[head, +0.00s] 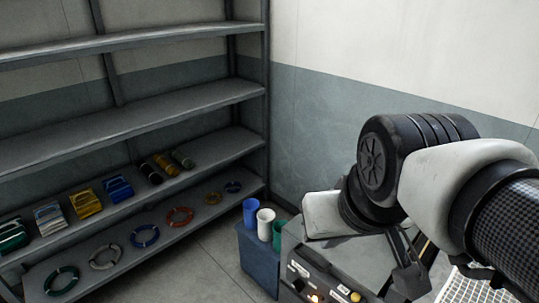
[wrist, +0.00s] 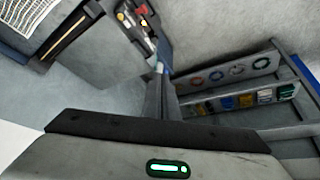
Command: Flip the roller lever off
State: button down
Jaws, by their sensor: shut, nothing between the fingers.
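A grey machine (head: 335,262) stands at the lower right in the head view, partly behind my arm. Its dark control panel (head: 318,284) carries a lit orange lamp (head: 315,298), a yellow button (head: 355,296) and small dark controls. The panel also shows at the top of the wrist view (wrist: 140,22), with red and yellow spots. I cannot tell which small part is the roller lever. My gripper (wrist: 161,70) is shut and empty, its fingertips just below the panel in the wrist picture. Whether they touch anything is unclear. In the head view my arm hides the fingers.
A grey shelf unit (head: 150,108) with coloured rings and twine packs fills the left. A white mesh (head: 472,287) lies at the lower right. Bare floor (head: 205,268) shows between.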

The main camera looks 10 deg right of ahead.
jog(key=shift+r, duration=0.1)
dwell(0.3)
jog(key=w+d+f+m+g+b, duration=0.1)
jog(key=w+d+f+m+b, duration=0.2)
jog(key=w+f, duration=0.5)
jog(key=w+d+f+m+g+b, duration=0.15)
jog(key=w+f+b, duration=0.3)
jog(key=f, duration=0.65)
jog(key=w+d+f+m+g+b, duration=0.1)
jog(key=d+f+m, duration=0.1)
jog(key=f, duration=0.7)
jog(key=w+d+f+m+b, duration=0.2)
jog(key=d+f, duration=0.1)
jog(key=f, duration=0.5)
jog(key=w+d+f+m+g+b, duration=0.1)
jog(key=d+f+m+b, duration=0.1)
jog(key=f, duration=0.7)
jog(key=shift+w+d+f+g+h, duration=0.3)
jog(key=shift+w+d+f+g, duration=0.1)
jog(key=shift+d, duration=0.25)
